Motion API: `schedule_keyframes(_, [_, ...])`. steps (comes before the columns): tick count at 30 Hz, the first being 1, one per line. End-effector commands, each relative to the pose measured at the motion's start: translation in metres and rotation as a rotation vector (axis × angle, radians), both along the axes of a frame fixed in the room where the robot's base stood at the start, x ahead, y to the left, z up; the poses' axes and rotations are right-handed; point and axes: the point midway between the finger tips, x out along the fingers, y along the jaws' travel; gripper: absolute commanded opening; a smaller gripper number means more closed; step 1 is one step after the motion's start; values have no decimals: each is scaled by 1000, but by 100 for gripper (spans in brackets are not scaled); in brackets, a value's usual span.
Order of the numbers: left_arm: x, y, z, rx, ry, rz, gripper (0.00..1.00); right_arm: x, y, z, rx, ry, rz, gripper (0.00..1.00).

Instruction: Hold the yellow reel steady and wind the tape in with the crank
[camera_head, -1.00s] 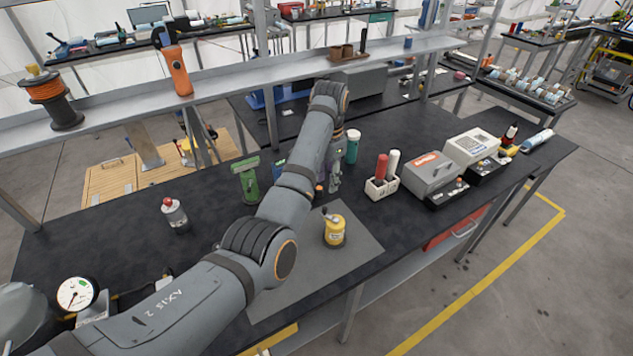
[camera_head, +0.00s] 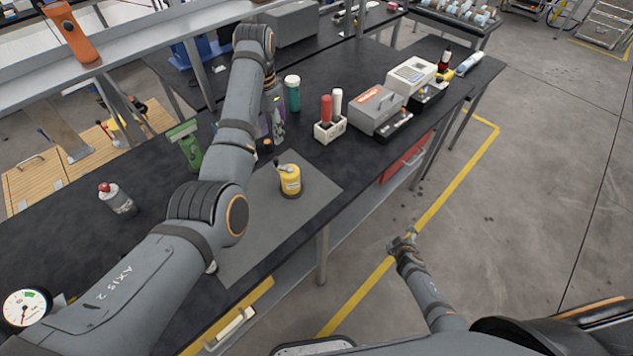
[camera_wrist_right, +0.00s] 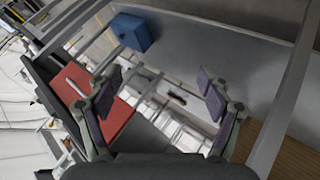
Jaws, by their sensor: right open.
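The yellow reel (camera_head: 291,184) stands upright on the grey mat (camera_head: 253,238) on the black bench. My right gripper (camera_head: 403,241) is low over the floor, off the bench's front edge and far from the reel. In the right wrist view its fingers (camera_wrist_right: 162,90) are spread and empty.
A green tool (camera_head: 186,147), a teal bottle (camera_head: 293,94), a white holder with red and white handles (camera_head: 329,132) and a grey box (camera_head: 374,108) stand on the bench. A red-capped bottle (camera_head: 117,199) is at left. The mat's front part is clear.

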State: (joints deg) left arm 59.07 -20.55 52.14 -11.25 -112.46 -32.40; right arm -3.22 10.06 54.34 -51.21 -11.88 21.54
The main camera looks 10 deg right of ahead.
Motion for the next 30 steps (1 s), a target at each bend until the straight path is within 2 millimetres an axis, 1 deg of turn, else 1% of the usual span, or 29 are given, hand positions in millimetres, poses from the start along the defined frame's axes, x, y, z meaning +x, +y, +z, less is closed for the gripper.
schedule_keyframes(1, [0,0,0,0,0,0,38,27,-5,24,-43,-52,30,80])
schedule_keyframes(2, [0,0,0,0,0,0,38,42,-8,38,-71,-83,46,80])
schedule_keyframes(3, [0,0,0,0,0,0,38,61,-11,59,-109,-123,71,80])
schedule_keyframes(5, [0,0,0,0,0,0,38,89,-14,90,-165,-186,104,80])
schedule_keyframes(6, [0,0,0,0,0,0,38,107,-15,112,-203,-228,126,80])
schedule_keyframes(8, [0,0,0,0,0,0,38,131,-16,147,-259,-290,158,80])
schedule_keyframes(9, [0,0,0,0,0,0,38,147,-15,171,-294,-335,180,80])
schedule_keyframes(10, [0,0,0,0,0,0,38,157,-13,188,-317,-368,197,80])
schedule_keyframes(11, [0,0,0,0,0,0,38,167,-10,206,-337,-403,216,80])
schedule_keyframes(12, [0,0,0,0,0,0,38,180,-3,230,-356,-451,243,80])
schedule_keyframes(13, [0,0,0,0,0,0,38,188,5,248,-361,-488,268,80])
schedule_keyframes(14, [0,0,0,0,0,0,38,195,16,264,-351,-526,297,80])
schedule_keyframes(15, [0,0,0,0,0,0,38,202,37,281,-308,-570,345,80])
schedule_keyframes(16, [0,0,0,0,0,0,38,203,57,289,-251,-594,385,80])
schedule_keyframes(17, [0,0,0,0,0,0,38,201,78,293,-180,-608,424,80])
schedule_keyframes(18, [0,0,0,0,0,0,38,196,106,294,-74,-612,473,80])
schedule_keyframes(19, [0,0,0,0,0,0,38,191,127,294,9,-606,505,80])
schedule_keyframes(20, [0,0,0,0,0,0,38,184,146,294,93,-592,535,80])
schedule_keyframes(21, [0,0,0,0,0,0,38,174,171,293,203,-566,570,80])
schedule_keyframes(23, [0,0,0,0,0,0,38,157,205,292,354,-511,610,80])
schedule_keyframes(24, [0,0,0,0,0,0,38,145,224,292,446,-466,628,80])
schedule_keyframes(27, [0,0,0,0,0,0,38,116,261,290,632,-343,650,80])
schedule_keyframes(30, [0,0,0,0,0,0,38,93,282,288,751,-238,645,80])
